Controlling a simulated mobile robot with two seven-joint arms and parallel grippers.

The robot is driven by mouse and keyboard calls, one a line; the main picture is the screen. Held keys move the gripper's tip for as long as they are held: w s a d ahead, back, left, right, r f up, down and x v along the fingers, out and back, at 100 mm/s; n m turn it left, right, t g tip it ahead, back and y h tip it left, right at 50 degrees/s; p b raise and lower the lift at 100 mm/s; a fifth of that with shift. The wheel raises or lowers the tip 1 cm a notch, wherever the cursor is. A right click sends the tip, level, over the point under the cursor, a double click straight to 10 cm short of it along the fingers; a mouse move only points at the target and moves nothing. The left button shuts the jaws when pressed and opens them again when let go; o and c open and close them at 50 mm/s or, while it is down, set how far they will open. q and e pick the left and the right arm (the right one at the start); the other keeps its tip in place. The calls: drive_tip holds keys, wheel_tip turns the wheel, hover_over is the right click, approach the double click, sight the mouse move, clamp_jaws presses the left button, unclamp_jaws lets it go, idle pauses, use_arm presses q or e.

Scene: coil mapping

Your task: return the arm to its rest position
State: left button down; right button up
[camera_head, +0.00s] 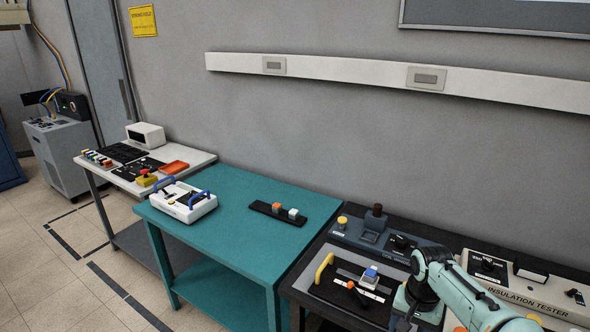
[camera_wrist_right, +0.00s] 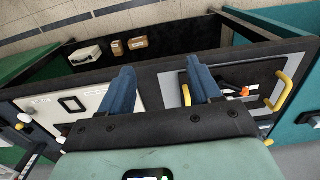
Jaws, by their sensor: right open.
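My right arm (camera_head: 455,283), pale green with dark joints, comes in at the lower right of the head view. It bends over the dark bench there, and its gripper cannot be made out in that view. In the right wrist view my right gripper (camera_wrist_right: 163,78) shows two blue fingers spread apart with nothing between them. The fingers point over the bench equipment, with a black panel with a yellow handle (camera_wrist_right: 285,91) beyond the right finger. My left gripper is in neither view.
The dark bench holds a black panel with a yellow handle (camera_head: 324,268), a grey control box (camera_head: 365,235) and an insulation tester (camera_head: 525,290), all close to my arm. A teal table (camera_head: 245,235) bears a white case (camera_head: 183,202). A white table (camera_head: 195,158) stands farther left.

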drive_tip(key=s+a+f+n+y, duration=0.1)
drive_tip(key=s+a+f, duration=0.1)
drive_tip(key=f, duration=0.7)
drive_tip(key=s+a+f+n+y, duration=0.1)
drive_tip(key=s+a+f, duration=0.2)
drive_tip(key=f, duration=0.6)
drive_tip(key=s+a+f, duration=0.2)
drive_tip(key=f, duration=0.8)
drive_tip(key=s+a+f, duration=0.2)
drive_tip(key=s+f, duration=0.1)
drive_tip(key=s, duration=0.4)
drive_tip(key=s+a+f+y, duration=0.1)
drive_tip(key=s+a+f, duration=0.1)
drive_tip(key=s+f, duration=0.2)
drive_tip(key=s+a+f, duration=0.2)
drive_tip(key=s+f, duration=0.1)
drive_tip(key=s, duration=0.7)
drive_tip(key=shift+a+f+g+y, duration=0.2)
drive_tip(key=shift+g+y, duration=0.1)
drive_tip(key=shift+y, duration=0.1)
